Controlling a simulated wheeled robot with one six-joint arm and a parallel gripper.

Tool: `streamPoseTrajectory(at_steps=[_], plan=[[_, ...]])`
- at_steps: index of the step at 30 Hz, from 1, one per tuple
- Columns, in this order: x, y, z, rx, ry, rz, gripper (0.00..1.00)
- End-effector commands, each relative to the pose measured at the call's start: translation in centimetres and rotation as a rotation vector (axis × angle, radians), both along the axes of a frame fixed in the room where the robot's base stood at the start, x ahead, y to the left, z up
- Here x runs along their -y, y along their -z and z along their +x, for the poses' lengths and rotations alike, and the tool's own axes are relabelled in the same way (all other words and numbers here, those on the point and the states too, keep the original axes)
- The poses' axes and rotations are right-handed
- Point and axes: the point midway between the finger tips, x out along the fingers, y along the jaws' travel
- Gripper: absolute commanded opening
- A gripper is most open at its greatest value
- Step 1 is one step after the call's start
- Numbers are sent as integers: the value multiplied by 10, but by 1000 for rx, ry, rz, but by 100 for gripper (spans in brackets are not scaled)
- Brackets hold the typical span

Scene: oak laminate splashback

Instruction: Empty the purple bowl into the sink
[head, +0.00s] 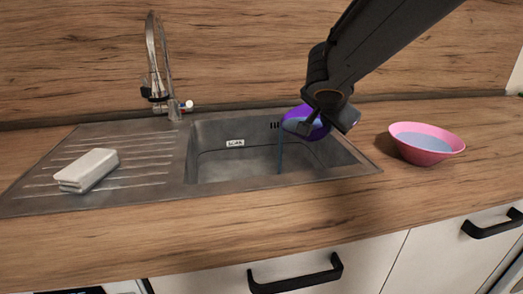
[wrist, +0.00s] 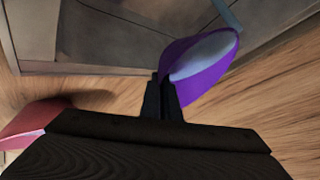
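The purple bowl (head: 297,109) is tilted steeply above the right part of the steel sink basin (head: 220,165). Pale blue liquid shows in it, and a thin stream runs from its lip down into the basin. My gripper (head: 328,108) reaches in from the upper right and is shut on the bowl's rim. In the wrist view my gripper's fingers (wrist: 165,92) pinch the near edge of the purple bowl (wrist: 205,85). The stream leaves the bowl's far end there. The fingertips are mostly hidden in the head view.
A pink bowl (head: 428,156) with pale blue liquid stands on the counter right of the sink. A faucet (head: 158,75) rises behind the basin. A white block (head: 88,170) lies on the ribbed drainboard (head: 135,150) at left. The wooden counter front (head: 230,225) is clear.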

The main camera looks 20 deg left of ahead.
Motion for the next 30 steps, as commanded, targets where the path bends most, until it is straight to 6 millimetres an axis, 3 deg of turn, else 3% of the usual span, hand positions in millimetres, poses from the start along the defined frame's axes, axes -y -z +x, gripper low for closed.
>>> streamPoseTrajectory(at_steps=[30], plan=[[-14,11,-9,61,-2,-95,0]])
